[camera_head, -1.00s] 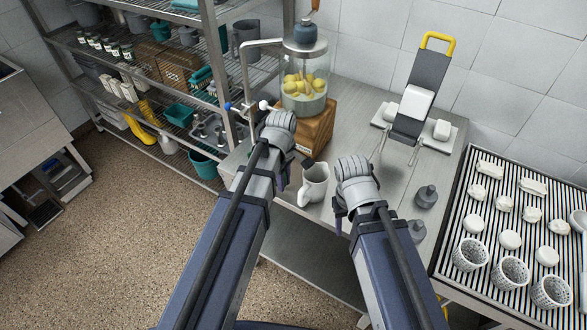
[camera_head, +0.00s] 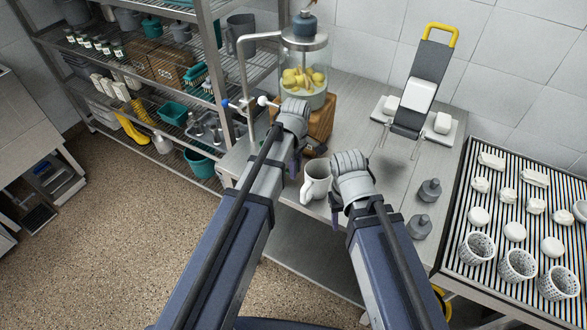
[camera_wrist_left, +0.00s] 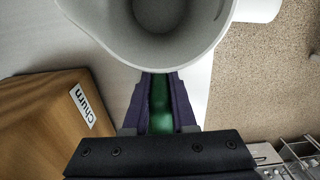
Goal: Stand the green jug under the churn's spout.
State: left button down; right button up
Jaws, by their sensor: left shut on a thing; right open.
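My right gripper (camera_head: 343,190) is open beside the jug. No whole green jug is visible.
A slicer-like stand (camera_head: 420,85) with a yellow handle is at the back of the table. Two grey weights (camera_head: 429,190) stand near the right edge. A striped rack (camera_head: 520,230) holds white pieces and perforated cups. Metal shelving (camera_head: 215,60) stands left.

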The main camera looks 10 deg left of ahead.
pick_arm(q)
jog(key=shift+d+f, duration=0.1)
jog(key=shift+f, duration=0.15)
jog(key=c, duration=0.7)
grip_release()
notch_tip(320, 180, up, 13)
jog(key=p, duration=1.2)
jog(key=shift+f, duration=0.2)
jog(key=shift+s+f, duration=0.1)
jog(key=shift+s, duration=0.15)
jog(key=s+d+m, duration=0.1)
jog(key=s+m, duration=0.4)
jog(key=m, duration=0.1)
jog(key=s+d+m, duration=0.1)
jog(key=s+m, duration=0.4)
jog(key=m, duration=0.1)
jog(key=s+d+m+y, duration=0.1)
jog(key=s+m, duration=0.4)
jog(key=shift+s+d+m, duration=0.15)
jog(key=shift+d+m, duration=0.1)
jog(key=shift+m, duration=0.15)
